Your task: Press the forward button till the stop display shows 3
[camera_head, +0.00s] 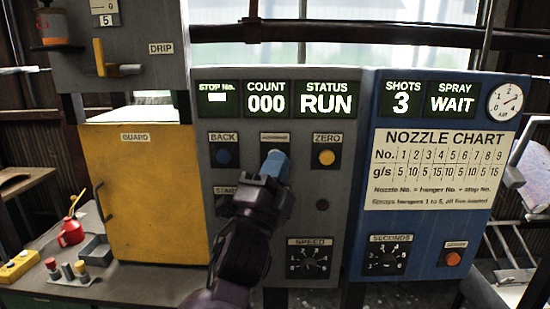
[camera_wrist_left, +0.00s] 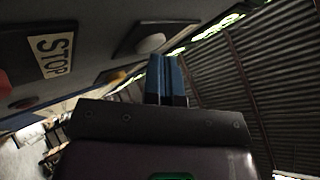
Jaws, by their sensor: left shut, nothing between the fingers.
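The stop display (camera_head: 218,98) on the grey panel shows a dash, not a digit. The forward button plate (camera_head: 275,138) sits between the blue back button (camera_head: 223,156) and the yellow zero button (camera_head: 326,157). My left gripper (camera_head: 275,164) is shut and empty, its blue fingertips in front of the forward plate and hiding most of its button. I cannot tell if they touch it. The wrist view shows the shut blue fingers (camera_wrist_left: 167,78) near a pale round button (camera_wrist_left: 150,43). My right gripper is out of view.
The count display (camera_head: 266,99) reads 000 and the status display (camera_head: 325,99) reads RUN. The start plate (camera_head: 222,191) is partly behind my left gripper. A speed dial (camera_head: 309,259) is below. A yellow guard (camera_head: 145,190) stands left, a blue spray panel (camera_head: 430,230) right.

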